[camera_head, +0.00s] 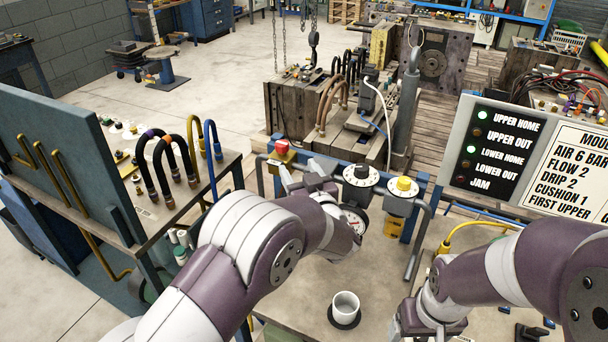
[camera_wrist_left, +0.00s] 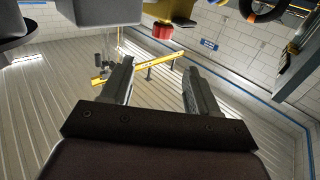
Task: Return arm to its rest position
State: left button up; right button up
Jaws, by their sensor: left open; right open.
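My left arm comes in from the lower left, and its gripper (camera_head: 308,180) is beside the control stand, just right of and below the red button (camera_head: 282,146). In the left wrist view the two fingers of the left gripper (camera_wrist_left: 160,88) stand apart with nothing between them. My right arm comes in from the right. Its gripper (camera_head: 428,322) is low at the bottom edge, over the bench top, partly cut off by the frame; no held thing shows.
A white cup (camera_head: 345,306) stands on the bench (camera_head: 300,301) between the arms. A lamp panel (camera_head: 490,150) is at right. A hose rack (camera_head: 150,195) is at left.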

pick_arm(q)
jog(key=s+a+f+m+g+h, duration=0.1)
jog(key=s+a+g, duration=0.4)
jog(key=s, duration=0.5)
jog(key=s+a+f+m+g+h, duration=0.2)
jog(key=s+a+f+g+h, duration=0.1)
jog(key=s, duration=0.7)
jog(key=s+a+f+m+g+h, duration=0.1)
jog(key=s+a+f+g+h, duration=0.1)
jog(key=s+a+f+g, duration=0.4)
jog(key=s+f+g, duration=0.1)
jog(key=s, duration=0.3)
jog(key=shift+a+m+h, duration=0.3)
jog(key=shift+m+h, duration=0.1)
jog(key=shift+s, duration=0.1)
